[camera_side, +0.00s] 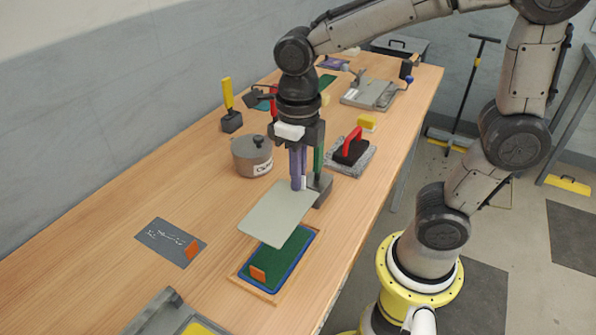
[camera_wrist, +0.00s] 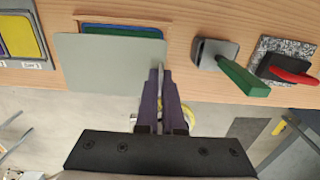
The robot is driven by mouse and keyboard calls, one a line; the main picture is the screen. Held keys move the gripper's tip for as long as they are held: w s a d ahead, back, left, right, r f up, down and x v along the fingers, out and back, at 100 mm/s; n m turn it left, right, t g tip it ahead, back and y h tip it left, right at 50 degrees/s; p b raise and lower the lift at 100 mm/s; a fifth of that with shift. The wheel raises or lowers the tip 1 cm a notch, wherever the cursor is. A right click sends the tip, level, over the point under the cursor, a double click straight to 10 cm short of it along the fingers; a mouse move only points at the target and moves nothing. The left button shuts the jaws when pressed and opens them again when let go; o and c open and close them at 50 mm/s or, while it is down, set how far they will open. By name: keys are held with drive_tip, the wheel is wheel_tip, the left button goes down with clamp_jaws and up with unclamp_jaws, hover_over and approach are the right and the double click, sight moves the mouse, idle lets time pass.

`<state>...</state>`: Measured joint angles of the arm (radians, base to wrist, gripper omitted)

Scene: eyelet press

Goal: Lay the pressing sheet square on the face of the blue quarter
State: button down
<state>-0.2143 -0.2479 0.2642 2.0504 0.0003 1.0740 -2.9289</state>
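The pressing sheet (camera_side: 277,213) is a flat, pale grey-green rectangle. My gripper (camera_side: 298,186) has its purple fingers closed on one edge of it. In the wrist view, the fingers (camera_wrist: 160,78) pinch the right edge of the sheet (camera_wrist: 112,66). The sheet appears held above a wooden tray (camera_side: 245,284), covering part of it. In the tray lies a blue-edged piece (camera_side: 292,268), which I take to be the blue quarter, with a green panel (camera_side: 280,257) on it. An orange tab (camera_side: 257,274) stands at its near end. The far part of the quarter is hidden.
A green-handled tool (camera_wrist: 243,78) stands close beside my gripper. A red-handled block (camera_side: 352,148) sits on a speckled slab (camera_side: 365,167). A labelled pot (camera_side: 252,156) stands behind. A dark plate (camera_side: 168,240) with an orange tab lies left. The bench between plate and tray is clear.

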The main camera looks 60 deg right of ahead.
hover_over(299, 226)
drive_tip(key=shift+f, duration=2.85)
drive_tip(key=shift+f, duration=0.2)
drive_tip(key=shift+f, duration=0.35)
drive_tip(key=shift+f, duration=1.85)
idle(0.6)
drive_tip(key=c, duration=1)
unclamp_jaws()
drive_tip(key=shift+o, duration=0.2)
